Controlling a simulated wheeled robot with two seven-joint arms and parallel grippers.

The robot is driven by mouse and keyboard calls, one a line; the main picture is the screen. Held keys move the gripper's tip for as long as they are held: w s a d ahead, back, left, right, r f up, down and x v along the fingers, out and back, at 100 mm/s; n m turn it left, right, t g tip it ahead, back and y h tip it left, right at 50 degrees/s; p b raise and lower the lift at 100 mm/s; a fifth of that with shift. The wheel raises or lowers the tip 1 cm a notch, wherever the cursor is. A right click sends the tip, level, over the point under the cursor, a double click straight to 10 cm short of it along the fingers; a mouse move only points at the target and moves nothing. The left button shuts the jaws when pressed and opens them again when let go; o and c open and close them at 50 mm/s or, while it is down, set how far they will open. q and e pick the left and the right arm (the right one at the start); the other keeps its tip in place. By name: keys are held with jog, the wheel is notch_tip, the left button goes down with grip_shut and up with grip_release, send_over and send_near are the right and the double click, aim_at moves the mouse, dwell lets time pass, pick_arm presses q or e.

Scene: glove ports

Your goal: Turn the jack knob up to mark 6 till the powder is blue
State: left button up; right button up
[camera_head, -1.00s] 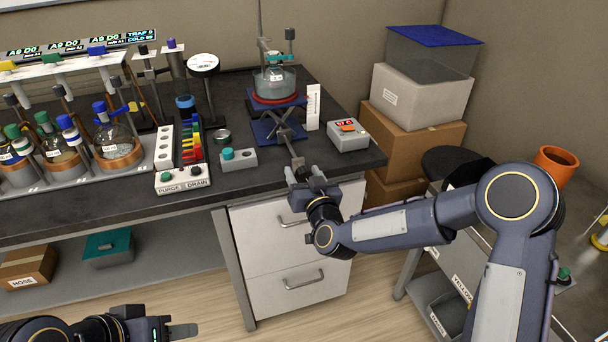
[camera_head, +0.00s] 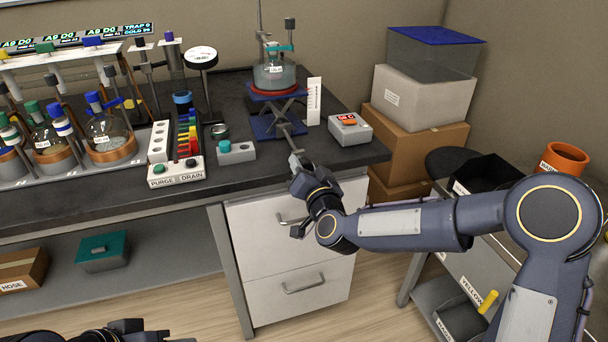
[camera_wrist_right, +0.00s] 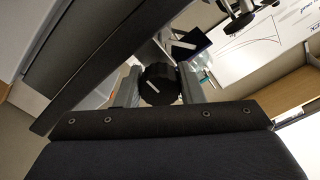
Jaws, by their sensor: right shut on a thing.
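A blue lab jack (camera_head: 276,122) stands on the dark bench and bears a red-rimmed bath with a glass flask (camera_head: 274,76). Its rod runs toward the bench's front edge. In the right wrist view the black round knob (camera_wrist_right: 159,84) with a white line sits between the fingers of my right gripper (camera_wrist_right: 160,86), which is shut on it. In the head view my right gripper (camera_head: 298,162) is at the rod's near end and hides the knob. A white scale (camera_head: 313,101) stands upright right of the jack; its marks are too small to read. The powder's colour is not clear.
A grey box with a red display (camera_head: 349,129) stands right of the jack. A box with a teal button (camera_head: 236,152) and the purge and drain panel (camera_head: 176,172) are to the left. Several flasks stand in a rack further left. Drawers (camera_head: 290,235) lie below the bench edge.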

jog(key=o, duration=1)
jog(key=shift+s, duration=0.1)
jog(key=v, duration=0.7)
jog(key=shift+s+d, duration=0.15)
jog(key=shift+s, duration=0.15)
jog(key=shift+r, duration=0.1)
